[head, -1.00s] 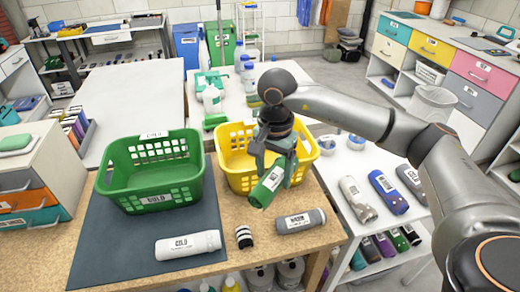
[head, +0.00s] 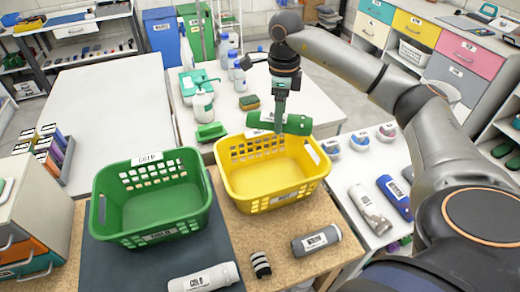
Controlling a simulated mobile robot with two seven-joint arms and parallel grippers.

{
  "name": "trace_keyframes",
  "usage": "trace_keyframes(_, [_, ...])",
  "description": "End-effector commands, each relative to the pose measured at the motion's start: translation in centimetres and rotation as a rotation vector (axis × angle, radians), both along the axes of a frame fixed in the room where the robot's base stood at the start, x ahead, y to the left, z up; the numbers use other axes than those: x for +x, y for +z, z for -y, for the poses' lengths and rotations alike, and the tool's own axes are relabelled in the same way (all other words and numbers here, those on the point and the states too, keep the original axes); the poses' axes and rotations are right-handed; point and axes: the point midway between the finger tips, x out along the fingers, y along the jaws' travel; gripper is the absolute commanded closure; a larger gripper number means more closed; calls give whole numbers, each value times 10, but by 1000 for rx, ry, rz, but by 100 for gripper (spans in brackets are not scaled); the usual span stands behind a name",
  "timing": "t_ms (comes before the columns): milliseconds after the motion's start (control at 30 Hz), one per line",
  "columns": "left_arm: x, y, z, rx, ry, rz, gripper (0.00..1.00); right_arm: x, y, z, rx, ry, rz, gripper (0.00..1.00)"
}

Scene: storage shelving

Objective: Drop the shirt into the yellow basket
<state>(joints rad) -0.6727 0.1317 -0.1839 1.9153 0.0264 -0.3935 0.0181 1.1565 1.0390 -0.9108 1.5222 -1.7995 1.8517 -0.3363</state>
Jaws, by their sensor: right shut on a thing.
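The yellow basket (head: 275,193) stands upright on the tan tabletop, right of the green basket, and its inside looks empty. My right gripper (head: 280,125) points down and is shut on a green roll (head: 298,124) with a white label, which looks like the rolled shirt. The roll lies crosswise in the jaws, in the picture over the far rim of the yellow basket. It seems held above the basket; the exact height is hard to tell. The fingertips are partly hidden by the roll. My left gripper is out of view.
The green basket (head: 158,218) stands close on the left. A white roll (head: 204,278), a small black-and-white striped item (head: 260,264) and a grey roll (head: 317,240) lie in front. White bottles (head: 203,104) and a green brush (head: 211,131) stand behind on the white table.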

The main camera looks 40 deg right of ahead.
Motion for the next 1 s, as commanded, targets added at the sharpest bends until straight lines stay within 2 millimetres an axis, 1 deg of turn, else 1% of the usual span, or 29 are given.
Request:
trace_keyframes(167, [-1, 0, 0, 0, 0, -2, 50, 0, -4, 0, -1, 2, -1, 94])
trace_keyframes(367, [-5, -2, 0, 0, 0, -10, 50, -1, -20, 0, -1, 3, -2, 94])
trace_keyframes(400, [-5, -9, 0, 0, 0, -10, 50, -1, -29, 0, -1, 3, -2, 94])
trace_keyframes(500, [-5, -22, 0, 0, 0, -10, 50, -1, -42, 0, 0, 3, 0, 94])
trace_keyframes(633, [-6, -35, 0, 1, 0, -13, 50, 0, -56, 0, 0, 3, 1, 94])
trace_keyframes(767, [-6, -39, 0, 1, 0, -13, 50, 0, -61, 0, 0, 3, 1, 94])
trace_keyframes(1000, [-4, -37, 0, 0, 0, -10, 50, -1, -60, 0, 0, 3, 1, 94])
